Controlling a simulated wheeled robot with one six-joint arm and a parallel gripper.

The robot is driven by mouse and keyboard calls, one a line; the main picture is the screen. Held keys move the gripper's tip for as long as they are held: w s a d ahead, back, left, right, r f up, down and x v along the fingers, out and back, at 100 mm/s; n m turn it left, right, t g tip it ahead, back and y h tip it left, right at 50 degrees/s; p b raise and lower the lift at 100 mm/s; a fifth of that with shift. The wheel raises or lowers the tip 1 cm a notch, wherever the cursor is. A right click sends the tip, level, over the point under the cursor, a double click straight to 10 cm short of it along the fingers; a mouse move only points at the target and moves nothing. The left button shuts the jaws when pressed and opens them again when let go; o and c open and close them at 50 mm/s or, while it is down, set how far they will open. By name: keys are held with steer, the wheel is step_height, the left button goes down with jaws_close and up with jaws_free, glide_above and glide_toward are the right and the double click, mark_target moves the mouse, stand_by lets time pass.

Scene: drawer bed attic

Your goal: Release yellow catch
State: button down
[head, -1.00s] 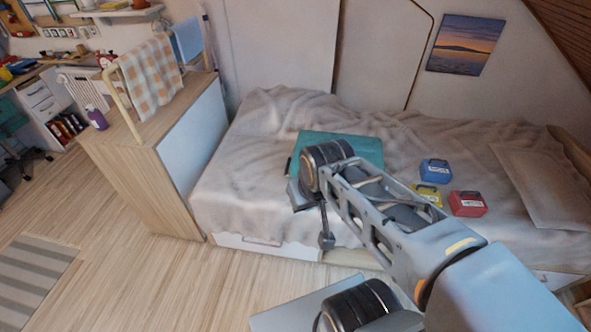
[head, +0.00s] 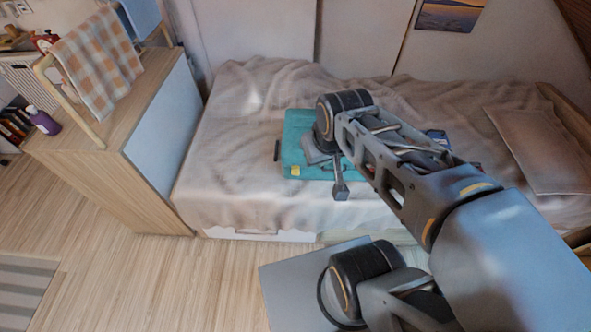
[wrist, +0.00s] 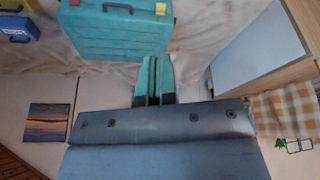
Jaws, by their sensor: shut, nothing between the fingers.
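The teal case (head: 296,128) lies on the bed, and it fills the upper middle of the wrist view (wrist: 112,34). Its yellow catch (head: 295,171) is on the front edge, left of my arm. In the wrist view the yellow catch (wrist: 160,8) is at the top, right of the dark handle, with a red catch (wrist: 74,2) on the other side. I cannot tell whether either catch is open. My gripper (wrist: 153,62) is shut and empty, its tips near the case's lower edge in the wrist view and apart from the yellow catch. My arm hides the case's right part in the head view.
A blue box (wrist: 17,28) and a yellow box (wrist: 12,5) lie beside the case; my arm mostly covers them in the head view. A wooden cabinet (head: 110,130) with a checkered towel (head: 97,62) stands left of the bed.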

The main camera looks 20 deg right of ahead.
steer(key=w+f+n+g+b, duration=0.2)
steer(key=w+f+n+b, duration=0.5)
steer(key=w+f+b, duration=0.4)
steer(key=n+g+b, duration=0.2)
steer(key=n+b, duration=0.5)
steer(key=b, duration=0.1)
glide_above(296, 173)
step_height(296, 173, down, 10)
steer(key=shift+a+f, duration=0.2)
steer(key=shift+f, duration=0.1)
step_height(296, 173, down, 14)
steer(key=b, duration=0.3)
steer(key=shift+b, duration=0.35)
steer(key=shift+s+d+t, duration=0.1)
steer(key=shift+t, duration=0.3)
